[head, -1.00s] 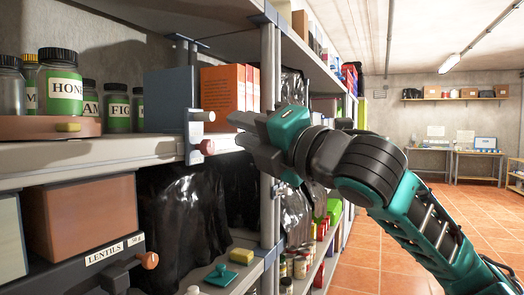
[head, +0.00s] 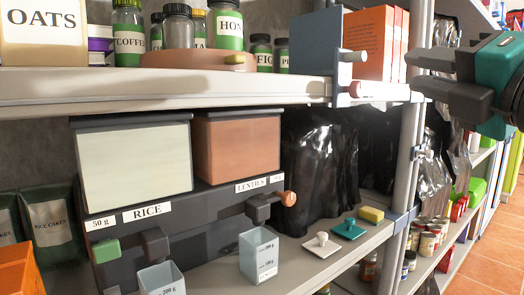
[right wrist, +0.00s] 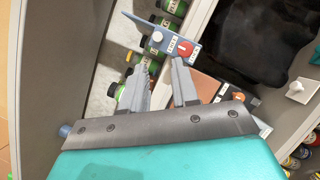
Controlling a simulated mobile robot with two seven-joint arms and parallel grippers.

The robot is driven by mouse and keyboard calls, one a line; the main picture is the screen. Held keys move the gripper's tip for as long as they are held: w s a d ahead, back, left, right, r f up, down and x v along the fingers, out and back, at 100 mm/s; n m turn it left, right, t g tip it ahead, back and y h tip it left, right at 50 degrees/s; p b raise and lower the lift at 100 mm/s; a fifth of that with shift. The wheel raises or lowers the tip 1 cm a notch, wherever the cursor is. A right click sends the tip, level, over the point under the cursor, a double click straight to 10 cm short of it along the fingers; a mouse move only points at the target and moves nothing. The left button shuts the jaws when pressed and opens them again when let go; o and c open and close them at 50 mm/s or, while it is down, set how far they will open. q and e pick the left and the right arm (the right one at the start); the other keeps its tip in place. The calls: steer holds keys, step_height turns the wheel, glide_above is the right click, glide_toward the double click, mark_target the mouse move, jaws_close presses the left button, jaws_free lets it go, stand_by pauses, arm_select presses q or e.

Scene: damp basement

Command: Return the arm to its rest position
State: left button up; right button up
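My right gripper (head: 436,80) is at the right edge of the head view, in front of the shelf post, with its grey fingers pointing left. In the right wrist view the two fingers (right wrist: 162,88) stand apart with nothing between them, so it is open and empty. Beyond the fingertips there is a blue-grey dispenser bracket (right wrist: 180,45) with a red knob, which also shows in the head view (head: 340,55) on the upper shelf. The rest of my right arm is out of the head picture. My left gripper is in neither view.
The upper shelf (head: 200,88) holds jars and an orange box (head: 368,42). Below stand a rice dispenser (head: 135,165), a lentils dispenser (head: 238,148), measuring cups (head: 260,256), two small lidded pieces and a sponge (head: 371,214). The shelf post (head: 403,160) is near my gripper.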

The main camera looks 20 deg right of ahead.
steer(key=w+d+f+m+g+p, duration=0.2)
steer(key=w+f+m, duration=0.4)
steer(key=w+f, duration=0.55)
step_height(320, 180, down, 21)
steer(key=a+m+g, duration=0.2)
steer(key=m+g, duration=0.1)
steer(key=m, duration=0.4)
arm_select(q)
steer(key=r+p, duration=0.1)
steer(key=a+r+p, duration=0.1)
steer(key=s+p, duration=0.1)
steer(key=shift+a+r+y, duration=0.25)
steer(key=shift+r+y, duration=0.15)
arm_select(e)
steer(key=s+a+f+m+g, duration=0.1)
steer(key=s+a+f+m, duration=0.2)
steer(key=s+f, duration=0.3)
steer(key=s+a+f+m+g, duration=0.2)
steer(key=s+a+f, duration=0.4)
steer(key=f, duration=0.6)
steer(key=s+a+f+m+g, duration=0.1)
steer(key=s+a+f+m, duration=0.3)
steer(key=f, duration=0.5)
steer(key=shift+s+a+f+g+y, duration=0.15)
steer(key=shift+s+f+g+y, duration=0.2)
steer(key=shift+s, duration=0.55)
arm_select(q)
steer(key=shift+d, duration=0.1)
arm_select(e)
steer(key=shift+r, duration=0.15)
